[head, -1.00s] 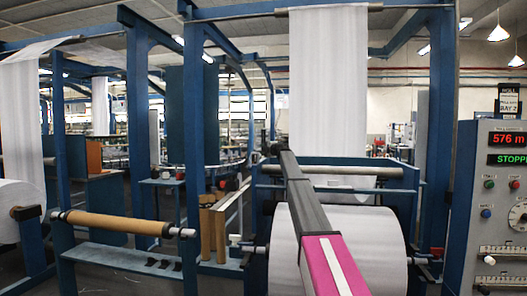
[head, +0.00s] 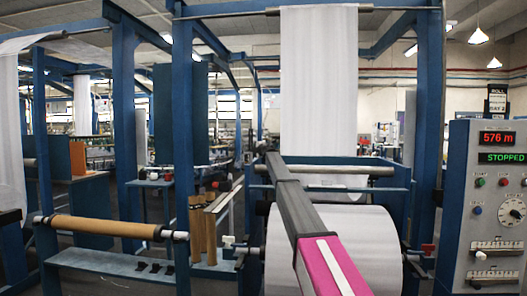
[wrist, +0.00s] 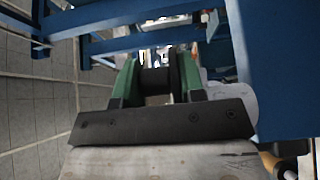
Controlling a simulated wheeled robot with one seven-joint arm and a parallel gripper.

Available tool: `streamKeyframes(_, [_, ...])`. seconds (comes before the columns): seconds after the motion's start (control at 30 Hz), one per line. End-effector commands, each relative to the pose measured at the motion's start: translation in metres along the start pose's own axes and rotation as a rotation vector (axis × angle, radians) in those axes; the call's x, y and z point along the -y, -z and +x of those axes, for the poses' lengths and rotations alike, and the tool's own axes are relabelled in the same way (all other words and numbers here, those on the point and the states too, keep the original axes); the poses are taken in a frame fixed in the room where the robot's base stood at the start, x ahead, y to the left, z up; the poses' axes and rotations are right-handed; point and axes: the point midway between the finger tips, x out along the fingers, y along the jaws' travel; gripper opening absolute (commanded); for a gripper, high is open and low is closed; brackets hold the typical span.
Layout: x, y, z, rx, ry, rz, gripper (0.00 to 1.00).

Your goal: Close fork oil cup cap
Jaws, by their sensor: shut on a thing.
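In the wrist view my gripper (wrist: 158,78) shows as two green fingers beyond a black plate. The fingers are shut on a dark, rounded thing (wrist: 156,80) between them. I cannot tell whether this is the fork oil cup cap. In the head view my arm reaches forward toward the loom frame, and its far end is too small to make out. I cannot pick out the oil cup in either view.
A large white fabric roll (head: 350,250) stands behind my arm. Blue posts (head: 187,150) and a brown roller (head: 105,228) are at left. A grey control panel (head: 490,205) reads "STOPPED" at right. In the wrist view, blue frame (wrist: 285,65) is close at right; tiled floor (wrist: 35,110) is left.

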Motion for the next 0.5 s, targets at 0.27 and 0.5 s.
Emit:
streamKeyframes(0.27, [-0.0097, 0.0071, 0.0046, 0.006, -0.012, 0.004, 0.00])
streamKeyframes(0.5, [-0.0101, 0.0067, 0.0048, 0.006, -0.013, 0.003, 0.46])
